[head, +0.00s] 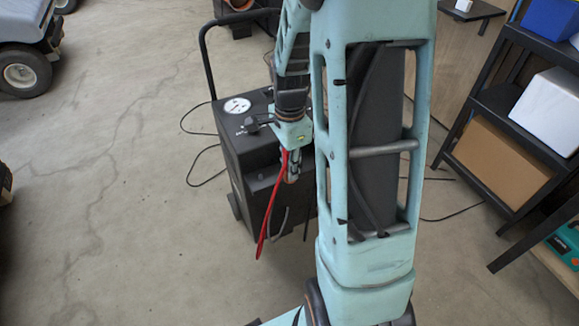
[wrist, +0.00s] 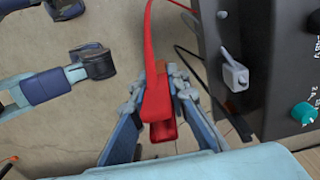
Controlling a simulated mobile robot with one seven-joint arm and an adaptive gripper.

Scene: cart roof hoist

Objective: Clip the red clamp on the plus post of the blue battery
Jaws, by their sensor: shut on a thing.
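The red clamp (wrist: 158,108) is between the two fingers of my gripper (wrist: 160,92) in the wrist view. My gripper is shut on it, and a red cable (wrist: 150,40) runs up from it. In the head view my gripper (head: 292,168) is in front of the black charger cart (head: 245,150), with the red cable (head: 272,212) hanging down below it. The clamp itself is too small or hidden to make out there. I cannot make out the blue battery or its plus post in either view.
The charger's side (wrist: 285,70) is close on the right in the wrist view, with a grey fitting (wrist: 233,75) and a teal knob (wrist: 302,112). A shelf rack (head: 500,100) stands at the right. A vehicle wheel (head: 22,75) is far left. The floor at left is mostly clear.

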